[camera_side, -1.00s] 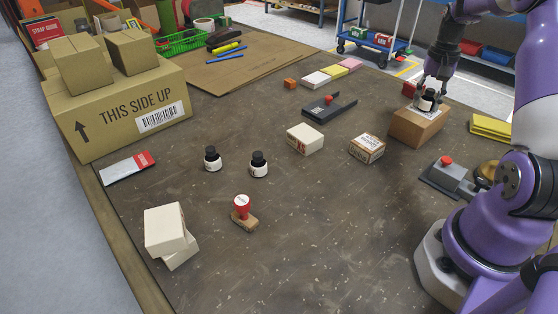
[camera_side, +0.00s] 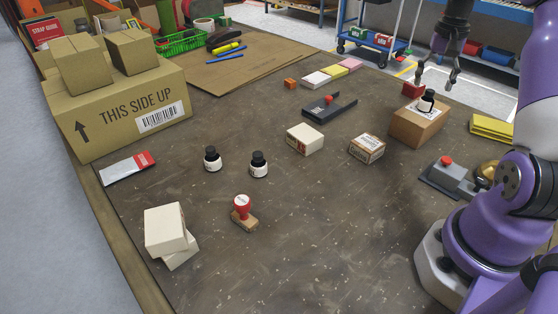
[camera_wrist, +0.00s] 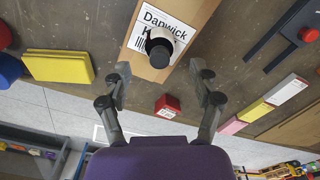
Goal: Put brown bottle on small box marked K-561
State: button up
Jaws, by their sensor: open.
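A dark bottle with a black cap (camera_side: 428,100) stands upright on the brown box (camera_side: 408,130) at the right. In the wrist view the bottle (camera_wrist: 159,50) stands on the box's white label (camera_wrist: 147,16). The label reads "Danwick" with a "K" below; the bottle hides the rest. My gripper (camera_side: 437,84) is open and empty, above and behind the bottle, apart from it. In the wrist view its fingers (camera_wrist: 160,72) are spread wide, with the bottle just beyond them. Two more dark bottles, one (camera_side: 212,159) and another (camera_side: 259,165), stand mid-table. Whether any is brown is hard to tell.
A small labelled carton (camera_side: 367,149) and a white box (camera_side: 304,139) stand left of the brown box. A red block (camera_side: 412,90) sits behind it, and yellow pads (camera_side: 491,127) lie to its right. The front-centre table is clear.

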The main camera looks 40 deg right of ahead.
aim_at(430, 90)
notch_tip(430, 90, up, 7)
jog(key=shift+f, duration=0.15)
jog(key=w+a+r+n+t+h, duration=0.1)
jog(key=a+r+n, duration=0.15)
jog(key=a, duration=0.65)
jog(key=w+a+r+n+t+h, duration=0.15)
jog(key=a+n, duration=0.25)
jog(key=a, duration=0.5)
jog(key=s+a+f+n+t+y, duration=0.1)
jog(key=s+a+f+n, duration=0.1)
jog(key=a, duration=0.4)
jog(key=s+a+f+n+t+y, duration=0.1)
jog(key=s+a+f+n+t, duration=0.1)
jog(key=a, duration=0.5)
jog(key=shift+s+f+n, duration=0.8)
jog(key=shift+s+n, duration=0.1)
jog(key=shift+n, duration=0.15)
